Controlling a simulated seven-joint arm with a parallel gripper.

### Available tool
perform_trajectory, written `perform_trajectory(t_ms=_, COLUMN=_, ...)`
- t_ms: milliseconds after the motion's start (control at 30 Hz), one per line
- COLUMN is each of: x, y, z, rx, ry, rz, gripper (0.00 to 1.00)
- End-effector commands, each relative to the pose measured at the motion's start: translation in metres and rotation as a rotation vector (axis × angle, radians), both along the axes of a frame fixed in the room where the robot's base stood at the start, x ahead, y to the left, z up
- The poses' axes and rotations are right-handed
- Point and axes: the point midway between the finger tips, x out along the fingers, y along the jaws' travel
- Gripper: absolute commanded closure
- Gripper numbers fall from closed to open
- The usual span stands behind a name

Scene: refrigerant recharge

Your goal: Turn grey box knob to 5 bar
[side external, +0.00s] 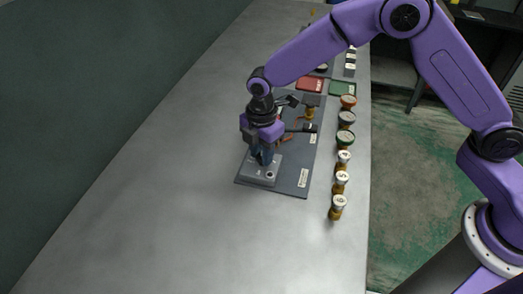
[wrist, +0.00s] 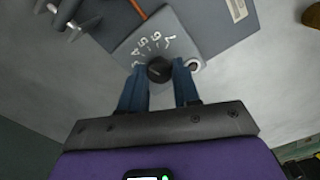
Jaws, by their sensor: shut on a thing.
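The grey box (side external: 252,172) sits at the near-left corner of a dark board on the table. In the wrist view, the grey box (wrist: 128,52) has white numerals around a dark round knob (wrist: 159,70); I cannot read them all surely. My gripper (wrist: 160,74) has its two blue fingers on either side of the knob, shut on it. In the side view my gripper (side external: 262,157) points down onto the box and hides the knob. I cannot tell which number the knob points to. A small round port (wrist: 194,65) is on the box beside the right finger.
The dark board (side external: 291,181) carries fittings and labels behind my gripper. A row of several brass-based caps, one a numbered cap (side external: 338,203), stands to the right near the table edge. A red pad (side external: 310,84) and green pad (side external: 342,88) lie farther back. The table's left and front are clear.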

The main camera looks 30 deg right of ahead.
Motion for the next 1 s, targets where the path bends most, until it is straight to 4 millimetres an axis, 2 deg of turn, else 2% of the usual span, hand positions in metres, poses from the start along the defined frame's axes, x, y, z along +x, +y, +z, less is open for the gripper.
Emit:
perform_trajectory(t_ms=300, x=0.0002, y=-0.0008, z=0.0005, rx=-0.001, ry=0.001, rz=-0.206, gripper=0.99)
perform_trajectory(t_ms=500, x=0.0002, y=-0.0009, z=0.0006, rx=-0.001, ry=0.001, rz=-0.283, gripper=0.99)
perform_trajectory(t_ms=1000, x=0.0003, y=-0.0009, z=0.0008, rx=-0.001, ry=0.001, rz=-0.317, gripper=0.99)
